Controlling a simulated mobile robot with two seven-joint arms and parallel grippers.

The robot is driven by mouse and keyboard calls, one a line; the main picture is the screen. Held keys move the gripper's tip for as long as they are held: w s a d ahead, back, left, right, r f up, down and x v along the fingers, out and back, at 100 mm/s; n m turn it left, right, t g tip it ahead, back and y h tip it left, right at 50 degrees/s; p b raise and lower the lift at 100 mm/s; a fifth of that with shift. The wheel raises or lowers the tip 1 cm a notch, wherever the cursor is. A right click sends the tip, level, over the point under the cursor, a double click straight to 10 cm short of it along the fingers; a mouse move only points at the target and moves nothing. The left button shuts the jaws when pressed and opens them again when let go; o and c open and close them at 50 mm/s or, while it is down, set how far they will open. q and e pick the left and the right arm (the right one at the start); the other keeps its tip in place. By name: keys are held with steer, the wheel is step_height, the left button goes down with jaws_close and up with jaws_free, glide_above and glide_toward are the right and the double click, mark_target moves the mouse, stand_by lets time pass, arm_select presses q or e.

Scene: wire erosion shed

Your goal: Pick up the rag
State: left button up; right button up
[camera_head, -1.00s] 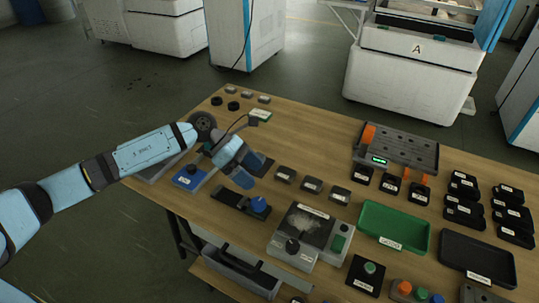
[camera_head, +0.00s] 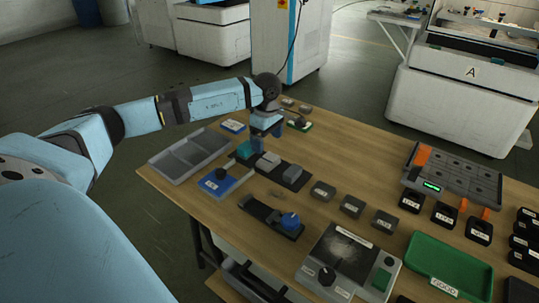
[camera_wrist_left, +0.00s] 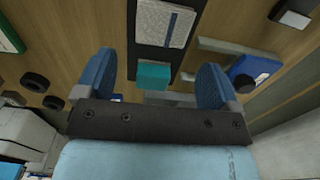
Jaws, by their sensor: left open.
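A pale, speckled flat piece that looks like the folded rag (camera_head: 267,161) lies on a dark mat (camera_head: 280,178) on the table's left part. It also shows at the top of the left wrist view (camera_wrist_left: 165,22). A teal block (camera_head: 245,151) sits by the mat's end; in the left wrist view the teal block (camera_wrist_left: 153,75) appears between my fingers. My left gripper (camera_head: 266,138) points down above this area, just behind the rag. Its blue fingers (camera_wrist_left: 156,84) are spread wide with nothing held. My right gripper is not in view.
A grey compartment tray (camera_head: 190,155) and a blue base with a dark knob (camera_head: 221,182) lie at left. A dark fixture with a blue knob (camera_head: 272,216) is in front. Several small labelled blocks and a green bin (camera_head: 450,265) are to the right. Bare wood lies behind the blocks.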

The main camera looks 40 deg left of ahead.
mark_target(268, 159)
arm_select(q)
steer(key=f, duration=0.4)
steer(key=f+b, duration=0.1)
steer(key=f, duration=0.1)
steer(key=shift+s+d+f, duration=0.1)
steer(key=shift+d+f, duration=0.25)
steer(key=c, duration=0.7)
